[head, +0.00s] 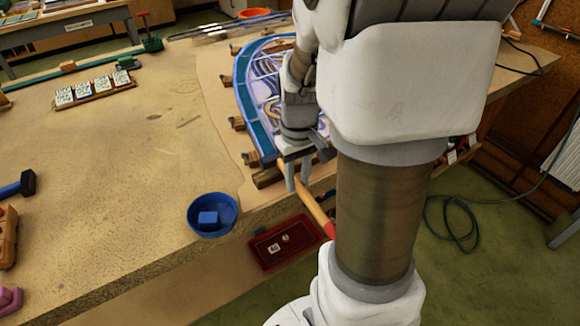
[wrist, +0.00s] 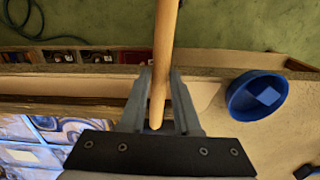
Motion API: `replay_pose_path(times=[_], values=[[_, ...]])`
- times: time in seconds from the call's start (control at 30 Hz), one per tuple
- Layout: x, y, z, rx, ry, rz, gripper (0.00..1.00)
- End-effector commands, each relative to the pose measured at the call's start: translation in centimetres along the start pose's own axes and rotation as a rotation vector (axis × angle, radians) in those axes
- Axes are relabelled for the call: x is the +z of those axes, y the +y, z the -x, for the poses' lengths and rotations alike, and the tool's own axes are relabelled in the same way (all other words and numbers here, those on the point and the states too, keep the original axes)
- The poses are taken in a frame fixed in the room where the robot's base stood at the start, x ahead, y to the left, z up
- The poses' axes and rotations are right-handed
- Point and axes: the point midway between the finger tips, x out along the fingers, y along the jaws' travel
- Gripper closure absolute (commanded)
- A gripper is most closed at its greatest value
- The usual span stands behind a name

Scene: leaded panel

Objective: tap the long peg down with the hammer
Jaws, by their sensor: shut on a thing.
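My gripper (head: 297,178) is shut on a pale wooden handle (head: 316,208) beyond the near edge of the bench. The handle turns red at its lower end, where my own arm hides the rest, so no hammer head shows. In the wrist view the handle (wrist: 164,40) runs between the fingers (wrist: 160,78) and out of the top of the picture. The leaded panel (head: 243,80) lies on the bench behind my gripper, partly hidden by my arm. Small wooden pegs or blocks (head: 237,123) stand along its left edge; I cannot tell which is the long peg.
A blue bowl (head: 193,222) with a blue cube (head: 208,218) stands near the bench's front edge. A red tray (head: 268,257) sits below that edge. A blue-handled tool with a dark head (head: 27,183) lies far left. The bench middle is clear.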

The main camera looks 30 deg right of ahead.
Motion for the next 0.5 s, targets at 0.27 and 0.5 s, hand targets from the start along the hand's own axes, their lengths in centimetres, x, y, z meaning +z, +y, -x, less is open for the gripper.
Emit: replay_pose_path(times=[0.27, 0.5], values=[[-0.1, 0.0, 0.9, 0.001, 0.004, 0.000, 1.00], [-0.2, 0.0, 3.0, 0.001, 0.004, 0.000, 1.00]])
